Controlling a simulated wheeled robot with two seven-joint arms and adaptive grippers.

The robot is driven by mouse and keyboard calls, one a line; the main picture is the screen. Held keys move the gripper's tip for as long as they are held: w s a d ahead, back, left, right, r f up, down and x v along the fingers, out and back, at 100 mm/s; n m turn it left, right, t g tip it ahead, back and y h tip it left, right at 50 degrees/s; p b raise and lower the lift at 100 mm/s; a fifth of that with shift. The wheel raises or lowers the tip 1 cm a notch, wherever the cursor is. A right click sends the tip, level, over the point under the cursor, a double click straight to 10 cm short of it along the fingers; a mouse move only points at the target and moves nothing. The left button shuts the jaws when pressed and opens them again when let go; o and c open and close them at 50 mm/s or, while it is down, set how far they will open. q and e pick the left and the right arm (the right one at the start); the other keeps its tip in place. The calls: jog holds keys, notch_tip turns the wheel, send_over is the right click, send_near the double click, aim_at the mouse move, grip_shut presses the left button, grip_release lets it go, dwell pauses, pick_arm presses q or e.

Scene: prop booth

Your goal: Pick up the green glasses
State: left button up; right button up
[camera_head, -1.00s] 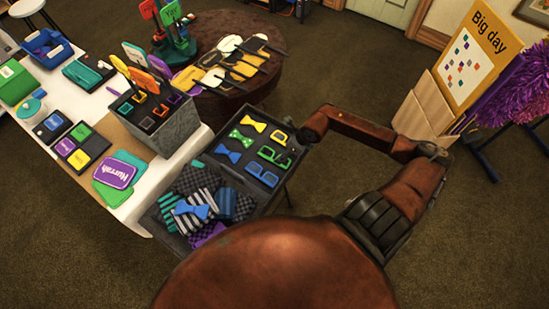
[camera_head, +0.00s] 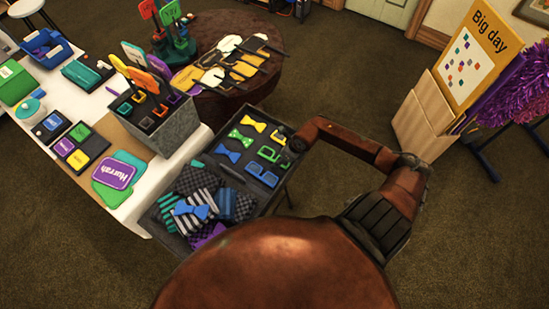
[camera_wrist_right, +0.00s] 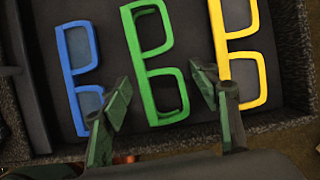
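The green glasses (camera_head: 270,154) lie in the dark tray between the blue glasses (camera_head: 262,174) and the yellow glasses (camera_head: 279,138). The right wrist view shows the green glasses (camera_wrist_right: 148,60) upright in the picture, with the blue glasses (camera_wrist_right: 77,65) to the left and the yellow glasses (camera_wrist_right: 240,50) to the right. My right gripper (camera_wrist_right: 163,86) is open and empty, its fingers on either side of the lower lens of the green glasses. Contact cannot be told. In the head view the right gripper (camera_head: 296,145) is at the tray's right edge, fingertips unclear. My left gripper is not in view.
Bow ties (camera_head: 240,139) lie in the tray's left column. A bin of patterned cloth items (camera_head: 200,207) adjoins the tray in front. A grey box of photo props (camera_head: 172,128) stands to the left on a white table. Open floor lies to the right.

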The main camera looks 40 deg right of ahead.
jog(key=c, duration=1)
jog(key=shift+r, duration=0.1)
